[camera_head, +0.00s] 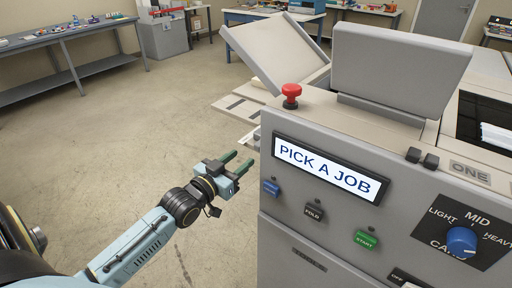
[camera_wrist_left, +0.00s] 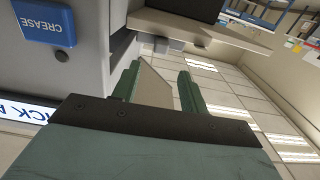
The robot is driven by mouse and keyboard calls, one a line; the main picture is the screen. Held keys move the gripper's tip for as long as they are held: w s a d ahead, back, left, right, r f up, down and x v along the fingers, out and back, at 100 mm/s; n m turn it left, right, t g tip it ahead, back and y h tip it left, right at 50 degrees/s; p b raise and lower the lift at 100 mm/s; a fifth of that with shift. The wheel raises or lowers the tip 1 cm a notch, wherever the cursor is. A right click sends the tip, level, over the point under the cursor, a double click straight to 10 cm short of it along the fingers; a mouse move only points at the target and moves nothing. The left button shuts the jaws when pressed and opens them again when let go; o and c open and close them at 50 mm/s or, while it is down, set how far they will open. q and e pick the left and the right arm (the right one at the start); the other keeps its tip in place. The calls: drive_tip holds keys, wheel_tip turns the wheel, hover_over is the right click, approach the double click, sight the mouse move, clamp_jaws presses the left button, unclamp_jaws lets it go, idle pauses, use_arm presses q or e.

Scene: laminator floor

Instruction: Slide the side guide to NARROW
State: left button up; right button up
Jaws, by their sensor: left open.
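A grey machine (camera_head: 300,232) fills the right of the head view. A flat tray (camera_head: 240,108) with dark slots sticks out from its left side. The tray edge also shows at the top of the wrist view (camera_wrist_left: 205,30), with a small grey block (camera_wrist_left: 162,45) near it. I cannot tell whether that block is the side guide, and no NARROW marking is readable. My left gripper (camera_head: 238,164) is open and empty, beside the machine's left face and in front of the tray. Its green fingers show in the left wrist view (camera_wrist_left: 157,82), apart from the tray. My right gripper is not in view.
The machine carries a red stop button (camera_head: 291,92), a "PICK A JOB" display (camera_head: 330,172), a blue button (camera_head: 271,187), a green START button (camera_head: 366,239) and a blue dial (camera_head: 461,241). A grey bench (camera_head: 68,35) stands far left. The floor left of the machine is clear.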

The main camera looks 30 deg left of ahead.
sight(257, 146)
use_arm(q)
drive_tip(key=w, duration=0.8)
drive_tip(key=shift+d+b, duration=0.35)
clamp_jaws()
